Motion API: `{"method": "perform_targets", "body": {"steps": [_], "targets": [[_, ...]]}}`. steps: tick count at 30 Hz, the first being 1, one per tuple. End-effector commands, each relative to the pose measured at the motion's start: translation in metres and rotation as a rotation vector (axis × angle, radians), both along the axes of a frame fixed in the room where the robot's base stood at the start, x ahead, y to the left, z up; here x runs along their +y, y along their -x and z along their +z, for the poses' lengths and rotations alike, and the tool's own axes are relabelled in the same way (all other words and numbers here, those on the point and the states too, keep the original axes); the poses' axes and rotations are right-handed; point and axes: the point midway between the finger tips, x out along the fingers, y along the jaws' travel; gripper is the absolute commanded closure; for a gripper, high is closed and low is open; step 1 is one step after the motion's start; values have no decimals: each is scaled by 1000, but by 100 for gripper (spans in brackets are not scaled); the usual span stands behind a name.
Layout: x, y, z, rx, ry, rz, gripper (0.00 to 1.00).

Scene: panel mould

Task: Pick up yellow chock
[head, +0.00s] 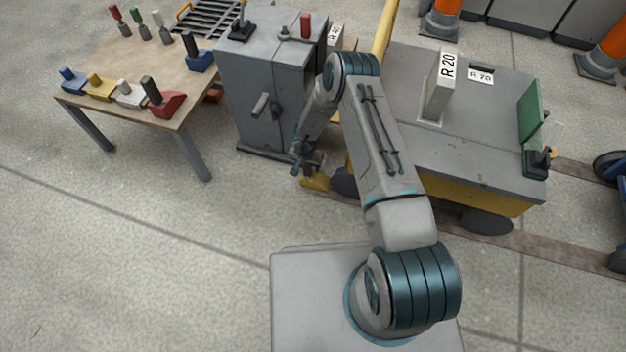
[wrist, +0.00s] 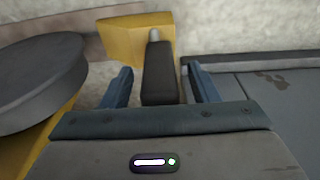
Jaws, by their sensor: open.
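A yellow chock (head: 316,183) rests low by the cart's wheel and the rail in the head view. In the wrist view the yellow chock (wrist: 121,39) is at the top, with its dark upright handle (wrist: 159,78) and grey rod pointing toward me. My gripper (head: 308,165) is just above the chock. In the wrist view my gripper (wrist: 160,88) is open, one blue finger on each side of the handle, with a visible gap on both sides. Another yellow chock (head: 99,86) sits on the wooden table among blue, white and red ones.
The cart (head: 440,160) with the R 20 post stands right of my gripper. Its dark wheel (wrist: 38,82) is close on the left in the wrist view. A grey cabinet (head: 240,95) stands behind my gripper, left of the cart. The floor at front left is clear.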

Motion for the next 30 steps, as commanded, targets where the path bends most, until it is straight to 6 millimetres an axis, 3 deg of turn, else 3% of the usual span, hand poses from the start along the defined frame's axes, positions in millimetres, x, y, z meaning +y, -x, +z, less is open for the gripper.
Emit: {"method": "perform_targets", "body": {"steps": [8,14,25,30], "targets": [[-1,-1,-5,-1,0,0,45],[-1,-1,-5,-1,0,-1,100],[-1,-2,-3,-2,0,-1,100],[-1,-2,10,-3,-1,-2,100]]}}
